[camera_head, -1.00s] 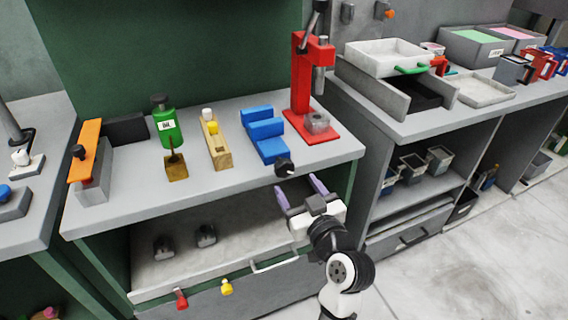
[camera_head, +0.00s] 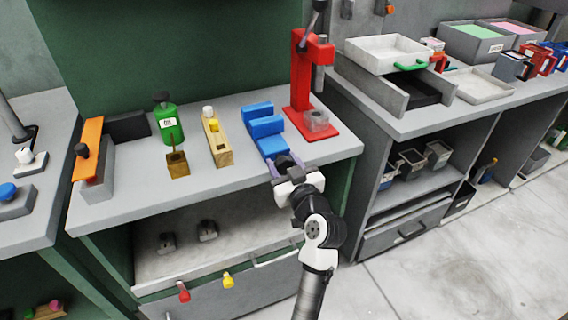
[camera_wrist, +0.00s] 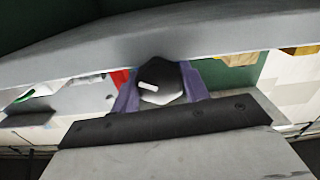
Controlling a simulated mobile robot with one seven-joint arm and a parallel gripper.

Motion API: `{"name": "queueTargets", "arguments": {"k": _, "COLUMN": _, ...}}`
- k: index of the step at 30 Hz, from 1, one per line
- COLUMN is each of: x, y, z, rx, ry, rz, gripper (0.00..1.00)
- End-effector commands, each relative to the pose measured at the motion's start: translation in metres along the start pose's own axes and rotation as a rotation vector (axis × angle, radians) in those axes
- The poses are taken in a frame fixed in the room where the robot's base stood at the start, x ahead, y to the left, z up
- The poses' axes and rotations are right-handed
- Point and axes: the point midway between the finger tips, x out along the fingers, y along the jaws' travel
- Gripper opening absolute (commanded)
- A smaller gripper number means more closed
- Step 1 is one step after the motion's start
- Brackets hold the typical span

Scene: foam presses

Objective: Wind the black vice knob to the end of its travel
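The blue vice (camera_head: 262,128) sits near the front right of the grey workbench. Its black knob (camera_wrist: 161,82) shows in the wrist view as a dark, faceted end with a white mark. My gripper (camera_head: 286,164) is at the bench's front edge, at the knob's end of the vice. In the wrist view its purple fingers (camera_wrist: 160,88) stand on either side of the knob, very close to it. I cannot tell whether both press on it.
A wooden block (camera_head: 216,142), a green bottle (camera_head: 169,125) and an orange-topped fixture (camera_head: 91,150) stand to the left. The drawer (camera_head: 215,250) lies below. Free floor is at the right.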

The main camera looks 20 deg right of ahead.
Motion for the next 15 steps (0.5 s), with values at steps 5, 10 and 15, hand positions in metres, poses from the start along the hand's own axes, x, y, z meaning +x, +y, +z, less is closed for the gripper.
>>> {"name": "queueTargets", "arguments": {"k": 5, "x": -0.0002, "y": 0.0001, "z": 0.0000, "rx": 0.000, "ry": 0.000, "rz": 0.000, "gripper": 0.21}}
{"name": "queueTargets", "arguments": {"k": 10, "x": -0.0001, "y": 0.0001, "z": -0.0009, "rx": 0.047, "ry": 0.000, "rz": -0.001, "gripper": 0.21}}
{"name": "queueTargets", "arguments": {"k": 15, "x": 0.0001, "y": 0.0004, "z": -0.0015, "rx": 0.194, "ry": -0.001, "rz": -0.002, "gripper": 0.21}}
